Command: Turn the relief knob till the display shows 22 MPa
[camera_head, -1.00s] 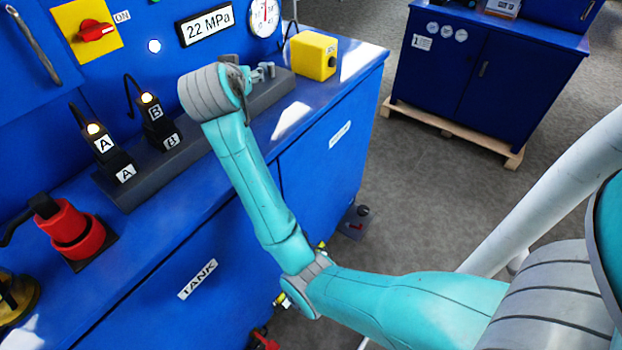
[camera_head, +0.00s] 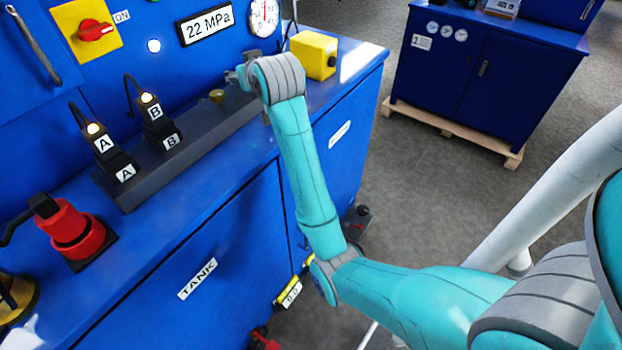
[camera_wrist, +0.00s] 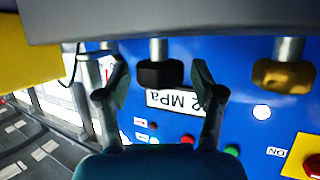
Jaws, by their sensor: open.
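The display (camera_head: 205,24) on the blue panel reads 22 MPa. It also shows upside down in the wrist view (camera_wrist: 174,100), partly hidden by a finger. My gripper (camera_wrist: 160,83) is open, its fingers apart on either side of a black knob (camera_wrist: 160,73) on a metal stem; I cannot tell if they touch it. A brass knob (camera_wrist: 285,75) hangs to the right, outside the fingers, and shows in the head view (camera_head: 217,96) on the grey block. No label shows which is the relief knob. In the head view my gripper (camera_head: 236,76) is small, above the block's far end.
The grey block (camera_head: 205,143) carries plugs A (camera_head: 104,143) and B (camera_head: 154,110) with lit lamps. A yellow box (camera_head: 313,55) stands right of my wrist. A red switch (camera_head: 95,30) and round gauge (camera_head: 264,15) are on the panel. A red part (camera_head: 75,232) stands front left.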

